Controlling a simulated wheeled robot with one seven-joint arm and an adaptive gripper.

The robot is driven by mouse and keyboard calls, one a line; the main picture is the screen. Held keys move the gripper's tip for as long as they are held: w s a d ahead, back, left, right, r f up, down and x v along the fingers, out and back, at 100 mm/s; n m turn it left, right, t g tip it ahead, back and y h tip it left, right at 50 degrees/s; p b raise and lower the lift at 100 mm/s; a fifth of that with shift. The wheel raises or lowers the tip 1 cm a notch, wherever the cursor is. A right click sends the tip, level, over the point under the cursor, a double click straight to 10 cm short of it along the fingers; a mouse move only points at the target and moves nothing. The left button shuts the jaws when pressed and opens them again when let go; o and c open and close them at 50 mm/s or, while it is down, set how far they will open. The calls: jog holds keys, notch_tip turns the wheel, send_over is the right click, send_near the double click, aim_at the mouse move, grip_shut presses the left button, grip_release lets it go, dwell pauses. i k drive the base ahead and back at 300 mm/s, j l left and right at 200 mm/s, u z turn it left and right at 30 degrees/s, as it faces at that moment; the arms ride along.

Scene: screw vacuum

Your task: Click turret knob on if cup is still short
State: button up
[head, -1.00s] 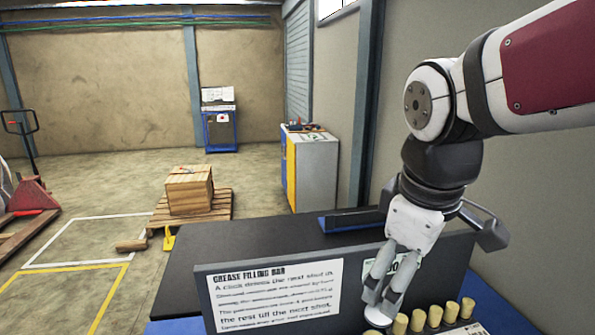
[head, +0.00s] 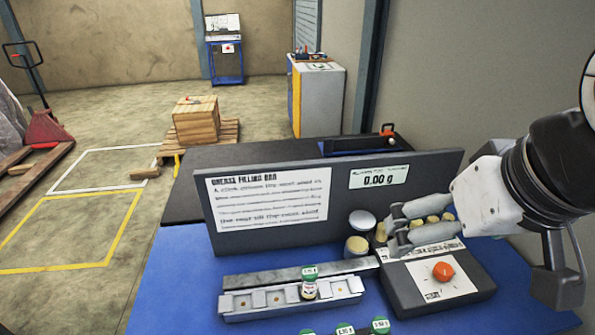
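The orange-red turret knob (head: 443,271) sits on a white label on top of a dark box (head: 395,288) at the right of the blue bench. A small cup with a green cap (head: 309,287) stands in a slot of the pale rack (head: 245,303). My gripper (head: 392,228) reaches in from the right over the back of the box, above and left of the knob and apart from it. Its two fingers are spread, with tan cylinders (head: 433,219) showing between and behind them. I see nothing held. The display (head: 379,176) on the back panel reads 0.00 g.
More green-capped cups (head: 345,329) show at the bottom edge. A white round lid (head: 362,220) and a tan jar (head: 357,246) stand left of my fingers. The upright panel (head: 350,210) rises behind. The blue bench top (head: 180,290) is clear at left.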

aim_at(443, 270)
jog(key=k+l+u, duration=0.45)
jog(key=k+l, duration=0.15)
jog(key=k, duration=0.15)
jog(key=k+l+u, duration=0.25)
jog(key=k, duration=0.15)
jog(key=i+l+z, duration=0.5)
jog(key=i+l, duration=0.1)
